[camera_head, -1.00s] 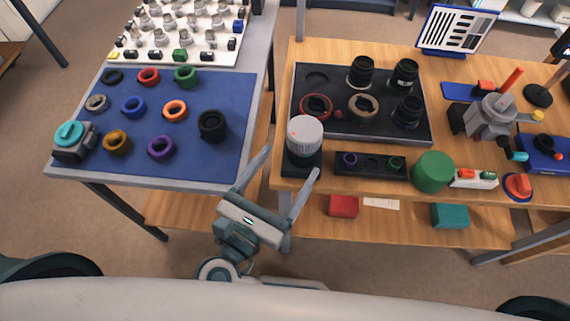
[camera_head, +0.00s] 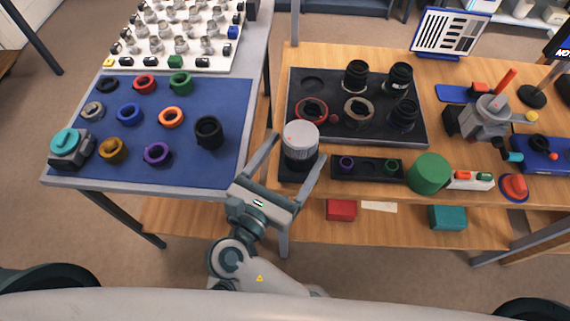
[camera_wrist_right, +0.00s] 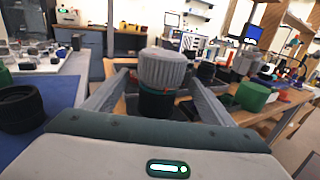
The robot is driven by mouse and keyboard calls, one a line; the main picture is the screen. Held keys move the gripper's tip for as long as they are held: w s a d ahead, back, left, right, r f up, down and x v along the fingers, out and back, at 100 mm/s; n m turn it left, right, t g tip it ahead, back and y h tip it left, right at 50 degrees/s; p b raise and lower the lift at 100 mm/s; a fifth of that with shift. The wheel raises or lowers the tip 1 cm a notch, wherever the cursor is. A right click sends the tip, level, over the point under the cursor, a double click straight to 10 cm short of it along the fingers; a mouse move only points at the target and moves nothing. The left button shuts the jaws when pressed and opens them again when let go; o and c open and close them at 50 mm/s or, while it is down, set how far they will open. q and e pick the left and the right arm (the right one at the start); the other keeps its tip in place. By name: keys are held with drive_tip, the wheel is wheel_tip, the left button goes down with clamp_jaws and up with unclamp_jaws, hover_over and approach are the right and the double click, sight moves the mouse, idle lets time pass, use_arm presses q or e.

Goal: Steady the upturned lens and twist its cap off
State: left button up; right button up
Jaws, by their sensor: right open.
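The upturned lens stands upright on a small black base (camera_head: 287,172) at the near left edge of the wooden table. Its ribbed light grey cap (camera_head: 300,138) is on top, above a dark body; the cap (camera_wrist_right: 165,70) and dark body (camera_wrist_right: 156,106) also show in the right wrist view. My right gripper (camera_head: 299,150) is open, with its fingers spread on the left and right of the lens. In the right wrist view its fingers (camera_wrist_right: 153,92) flank the dark body below the cap, with gaps visible. My left gripper is not in view.
A black tray (camera_head: 335,128) with several dark lenses lies behind. A black holder (camera_head: 368,169) with small rings and a green cylinder (camera_head: 429,173) stand to the right. On the left, a blue mat (camera_head: 185,98) carries several coloured rings. A gap separates the tables.

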sight(309, 131)
drive_tip(key=x, duration=0.7)
drive_tip(key=shift+w+d, duration=0.15)
drive_tip(key=shift+w, duration=0.05)
drive_tip(key=c, duration=1.4)
drive_tip(key=o, duration=1.4)
drive_tip(key=shift+s, duration=0.1)
drive_tip(key=shift+v, duration=5.95)
